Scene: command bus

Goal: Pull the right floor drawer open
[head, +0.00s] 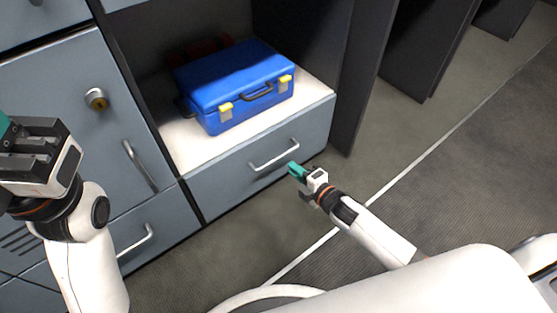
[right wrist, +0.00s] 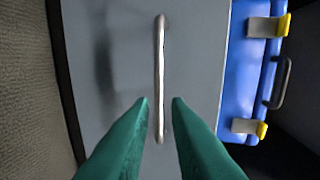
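The right floor drawer (head: 230,183) is a grey-blue front at floor level, below a white shelf, and it looks shut. Its silver bar handle (head: 274,156) also shows in the right wrist view (right wrist: 159,70). My right gripper (head: 293,167) is just in front of the handle's right end. In the right wrist view its teal fingers (right wrist: 160,101) are apart, with the handle's lower end between the tips in the picture. I cannot tell whether they touch it. My left gripper (head: 62,160) is at the left edge, far from this drawer; its fingertips are not clearly visible.
A blue case (head: 238,85) with yellow latches stands on the white shelf (head: 190,148) above the drawer. Another floor drawer with a handle (head: 137,243) is at the left. A dark panel (head: 362,75) stands right of the drawer. The floor in front is clear.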

